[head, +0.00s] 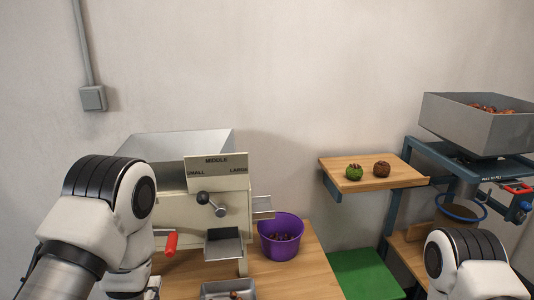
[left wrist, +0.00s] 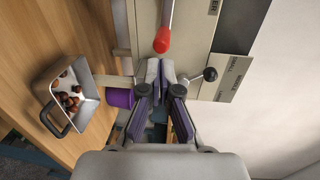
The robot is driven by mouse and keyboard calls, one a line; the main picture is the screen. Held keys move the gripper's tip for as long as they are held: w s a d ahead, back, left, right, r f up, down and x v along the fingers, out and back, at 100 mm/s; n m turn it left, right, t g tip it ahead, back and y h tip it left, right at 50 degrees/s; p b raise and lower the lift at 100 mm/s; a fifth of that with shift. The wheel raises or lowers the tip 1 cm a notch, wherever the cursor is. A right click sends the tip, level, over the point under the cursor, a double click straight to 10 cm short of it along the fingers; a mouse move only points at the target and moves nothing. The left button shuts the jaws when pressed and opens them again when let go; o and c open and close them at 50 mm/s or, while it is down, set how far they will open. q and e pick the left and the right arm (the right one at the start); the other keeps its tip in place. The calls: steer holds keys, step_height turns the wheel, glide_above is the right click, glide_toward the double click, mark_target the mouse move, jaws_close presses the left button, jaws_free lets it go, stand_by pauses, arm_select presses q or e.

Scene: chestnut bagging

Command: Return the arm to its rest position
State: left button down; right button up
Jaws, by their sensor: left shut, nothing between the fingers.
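My left arm (head: 110,210) comes in at the left of the head view, bent in front of the sorting machine. In the left wrist view my left gripper (left wrist: 160,75) is shut and empty, its fingertips together just below the red-tipped lever (left wrist: 162,40). I cannot tell whether they touch it. The red lever grip (head: 170,244) also shows beside my left arm in the head view. My right arm (head: 472,260) shows at the lower right; its gripper is out of view.
The sorting machine (head: 218,174) stands on a wooden table (head: 318,268) with a purple bucket (head: 281,236) and a metal scoop (left wrist: 48,85) holding chestnuts. A small shelf (head: 340,172) bears a green and a brown item. A grey hopper (head: 475,125) stands at the right.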

arm_select(q)
steer(key=s+f+n+g+h, duration=0.15)
steer(key=s+f+g, duration=0.4)
steer(key=f, duration=0.85)
steer(key=s+d+f+n+g+h, duration=0.1)
steer(key=s+f+n+g, duration=0.4)
steer(key=s, duration=0.5)
steer(key=s+d+f+n+g+h, duration=0.1)
steer(key=s+d+f+n+g, duration=0.1)
steer(key=s+f+n+g, duration=0.4)
steer(key=s+f+n, duration=0.1)
steer(key=s+n, duration=0.2)
steer(key=s, duration=0.1)
steer(key=shift+s+d+h, duration=0.25)
steer(key=shift+d+h, duration=0.1)
